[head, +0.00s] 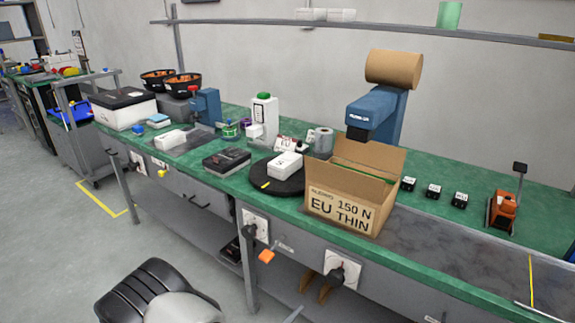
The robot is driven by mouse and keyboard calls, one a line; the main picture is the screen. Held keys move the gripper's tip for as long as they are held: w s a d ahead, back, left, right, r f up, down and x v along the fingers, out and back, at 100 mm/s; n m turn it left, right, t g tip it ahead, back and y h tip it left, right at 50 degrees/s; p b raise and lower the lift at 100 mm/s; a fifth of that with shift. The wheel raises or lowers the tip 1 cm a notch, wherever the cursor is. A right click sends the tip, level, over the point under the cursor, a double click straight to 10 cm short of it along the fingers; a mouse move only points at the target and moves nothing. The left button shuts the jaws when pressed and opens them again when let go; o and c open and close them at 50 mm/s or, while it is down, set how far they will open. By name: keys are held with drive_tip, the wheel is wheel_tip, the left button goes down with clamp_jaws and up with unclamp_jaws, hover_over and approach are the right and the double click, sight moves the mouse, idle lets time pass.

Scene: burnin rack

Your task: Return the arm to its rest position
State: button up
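The green-topped bench (232,184) runs across the view. A white box (285,166) rests on a round black disc (264,186) left of the carton.
A blue dispenser (378,107) with a brown paper roll (394,68) stands behind the carton. An orange tool (503,212) sits at right. Grey floor (60,240) is clear at left.

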drive_tip(key=s+d+r+m+g+y, duration=0.1)
drive_tip(key=s+d+r+m+g, duration=0.2)
drive_tip(key=d+r+m+g, duration=0.45)
drive_tip(key=s+d+r+m+g+y, duration=0.1)
drive_tip(key=s+d+r+m+g, duration=0.3)
drive_tip(key=r+m+g, duration=0.55)
drive_tip(key=s+a+r+m+t+y+p, duration=0.1)
drive_tip(key=r+m+t+y+p, duration=0.3)
drive_tip(key=r+p, duration=0.7)
drive_tip(key=s+a+r+m+t+y+p, duration=0.2)
drive_tip(key=r+p, duration=0.9)
drive_tip(key=r, duration=1.6)
drive_tip(key=m+t+y, duration=0.2)
drive_tip(key=y, duration=0.1)
drive_tip(key=shift+s+m, duration=0.15)
drive_tip(key=shift+m, duration=0.15)
